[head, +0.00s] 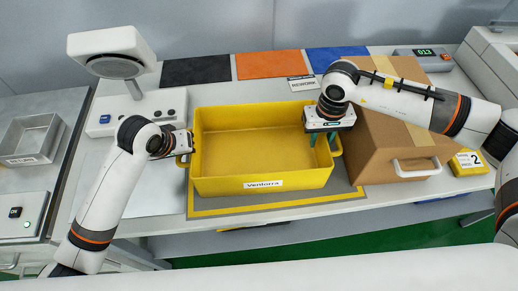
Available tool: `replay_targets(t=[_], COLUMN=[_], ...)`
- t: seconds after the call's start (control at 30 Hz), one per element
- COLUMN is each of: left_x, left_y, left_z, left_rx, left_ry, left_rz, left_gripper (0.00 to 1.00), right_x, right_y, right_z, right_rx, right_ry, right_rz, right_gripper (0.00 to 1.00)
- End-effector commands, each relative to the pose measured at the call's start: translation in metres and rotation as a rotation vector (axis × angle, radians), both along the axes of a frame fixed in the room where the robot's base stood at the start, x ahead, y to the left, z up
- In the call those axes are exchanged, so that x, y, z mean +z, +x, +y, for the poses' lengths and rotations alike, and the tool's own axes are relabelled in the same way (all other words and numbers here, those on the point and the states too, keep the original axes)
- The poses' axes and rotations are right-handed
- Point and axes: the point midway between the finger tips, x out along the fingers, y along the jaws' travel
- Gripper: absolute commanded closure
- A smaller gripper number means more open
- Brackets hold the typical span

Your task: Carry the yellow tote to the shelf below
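The yellow tote (262,186) sits level on the white table, on a grey mat with a yellow border (285,207). It looks empty and has a label on its front wall. My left gripper (185,147) is at the tote's left handle; its fingers are too hidden to tell whether they grip. My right gripper (322,139) points down at the tote's right end, beside the right handle (337,148). Its two teal fingers show a gap between them; contact with the tote is unclear. The shelf below (200,246) shows only partly under the table's front edge.
A cardboard box (375,148) with a white handle stands close right of the tote. A yellow block marked 2 (468,162) is farther right. Black, orange and blue mats (270,65) lie behind. Green floor shows below.

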Motion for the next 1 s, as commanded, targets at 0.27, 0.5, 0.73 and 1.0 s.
replay_targets(t=[0.27, 0.5, 0.73, 1.0], left_x=[0.0003, 0.0006, 0.0008, 0.001], left_y=[-0.0001, -0.0001, 0.0, 0.0001], left_z=[0.0, 0.0, 0.0002, 0.0003], left_rx=[0.0, 0.0, 0.0, 0.0], left_ry=[0.0, 0.0, 0.0, 0.0], left_rz=[0.0, 0.0, -0.001, -0.001], left_gripper=[0.96, 1.0, 1.0, 1.0], right_x=[0.0003, 0.0005, 0.0008, 0.001], right_y=[0.0, 0.0001, 0.0001, 0.0002], right_z=[0.0002, 0.0002, 0.0002, 0.0002], right_rx=[0.0, 0.0, 0.0, 0.0], right_ry=[0.0, 0.0, 0.001, 0.001], right_rz=[0.0, 0.0, 0.0, -0.001], right_gripper=[0.9, 1.0, 1.0, 1.0])
